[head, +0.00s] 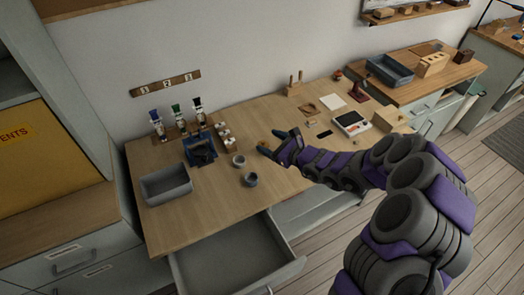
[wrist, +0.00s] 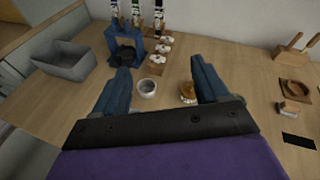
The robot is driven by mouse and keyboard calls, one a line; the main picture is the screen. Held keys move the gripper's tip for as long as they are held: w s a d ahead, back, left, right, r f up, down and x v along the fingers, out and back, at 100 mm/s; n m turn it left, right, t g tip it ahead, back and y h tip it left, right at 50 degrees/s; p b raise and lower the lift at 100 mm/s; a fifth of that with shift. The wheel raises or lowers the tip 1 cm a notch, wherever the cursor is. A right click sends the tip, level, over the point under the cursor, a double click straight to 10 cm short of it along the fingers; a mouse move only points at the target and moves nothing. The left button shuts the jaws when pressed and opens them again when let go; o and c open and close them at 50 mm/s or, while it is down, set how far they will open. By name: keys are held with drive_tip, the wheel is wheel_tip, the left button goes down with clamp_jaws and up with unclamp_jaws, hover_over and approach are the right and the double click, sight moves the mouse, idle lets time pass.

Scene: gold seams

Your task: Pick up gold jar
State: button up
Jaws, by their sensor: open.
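I cannot tell whether the right-hand finger touches the jar.
A grey cup (wrist: 147,88) stands between the fingers, left of the jar; a second grey cup (head: 249,180) is nearer the front edge. A blue stand (head: 200,150), white-topped small jars (head: 224,136) and a grey bin (head: 166,184) lie left. A drawer (head: 235,260) is open in front.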

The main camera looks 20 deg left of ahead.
sight(263, 145)
drive_tip(key=w+d+f+m+t+h, duration=0.1)
drive_tip(key=w+d+f+m, duration=0.1)
drive_tip(key=f, duration=0.4)
drive_tip(key=w+d+f+m+t+h, duration=0.1)
drive_tip(key=w+d+f+m+h, duration=0.15)
drive_tip(key=f, duration=0.25)
drive_tip(key=shift+y, duration=0.35)
drive_tip(key=b+x, duration=0.1)
drive_tip(key=x, duration=0.6)
drive_tip(key=b+x, duration=0.1)
drive_tip(key=x, duration=0.3)
drive_tip(key=shift+s+a+b, duration=0.25)
drive_tip(key=shift+s+b, duration=0.05)
drive_tip(key=shift+s, duration=0.15)
drive_tip(key=shift+x, duration=0.8)
drive_tip(key=shift+b+x, duration=0.8)
drive_tip(key=shift+x, duration=1.55)
drive_tip(key=shift+r, duration=0.2)
drive_tip(key=shift+c, duration=0.5)
drive_tip(key=c, duration=0.9)
drive_tip(key=shift+r, duration=0.1)
